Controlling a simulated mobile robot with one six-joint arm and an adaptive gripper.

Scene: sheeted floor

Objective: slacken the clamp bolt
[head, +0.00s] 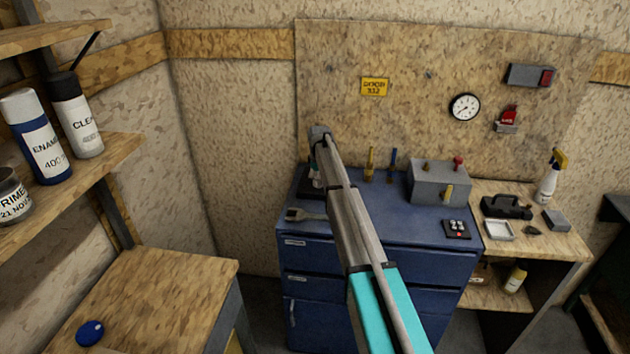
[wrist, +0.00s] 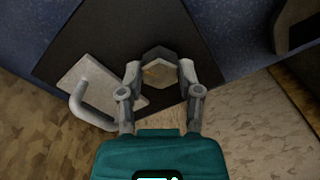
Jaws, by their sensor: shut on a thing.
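The clamp bolt (wrist: 158,74) shows in the wrist view as a large metal hex head over a dark base plate (wrist: 110,30). My gripper (wrist: 160,71) has one finger on each side of the hex head and is shut on it. A light square plate with a bent grey handle (wrist: 78,100) lies just left of the bolt. In the head view, my arm reaches to the left part of the blue cabinet top (head: 375,220). There the clamp's dark base (head: 308,190) shows partly, and my arm hides the bolt.
An open-ended wrench (head: 304,214) lies on the cabinet top near the clamp. A grey box with knobs (head: 438,184) and a dark button pad (head: 456,229) stand to the right. Shelves with cans (head: 40,140) are at left.

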